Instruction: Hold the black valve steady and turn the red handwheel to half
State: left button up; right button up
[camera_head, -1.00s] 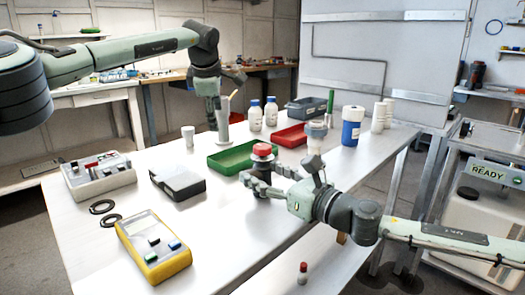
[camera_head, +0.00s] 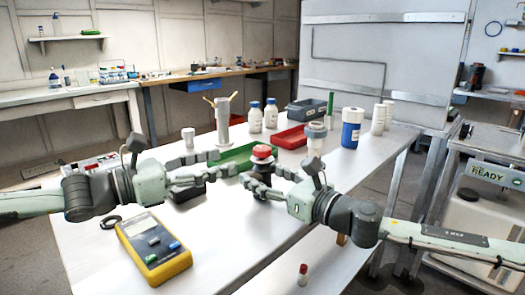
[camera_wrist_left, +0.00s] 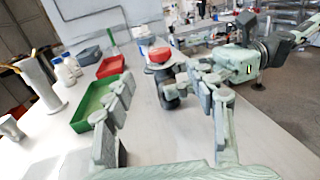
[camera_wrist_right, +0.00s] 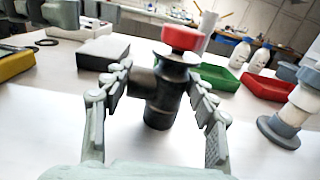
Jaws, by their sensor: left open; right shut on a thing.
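The black valve (camera_wrist_right: 160,95) stands upright on the table with the red handwheel (camera_head: 262,151) on top. My right gripper (camera_head: 264,178) is shut on the valve body, with a finger on each side below the wheel; the right wrist view shows this too. My left gripper (camera_head: 222,163) is open and empty, left of the valve at about wheel height. In the left wrist view the red handwheel (camera_wrist_left: 159,55) is ahead of its spread fingers, apart from them. The fingers partly hide the valve body in the head view.
A green tray (camera_head: 234,160) and a red tray (camera_head: 291,137) lie behind the valve. A grey cylinder (camera_head: 222,122), white bottles (camera_head: 270,113) and a pale stepped fitting (camera_wrist_right: 292,115) stand near. A yellow meter (camera_head: 153,250) lies front left. The front table middle is clear.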

aim_at(254, 153)
pick_arm(q)
jog(key=x, duration=1.1)
jog(key=shift+w+d, duration=0.1)
jog(key=c, duration=1.2)
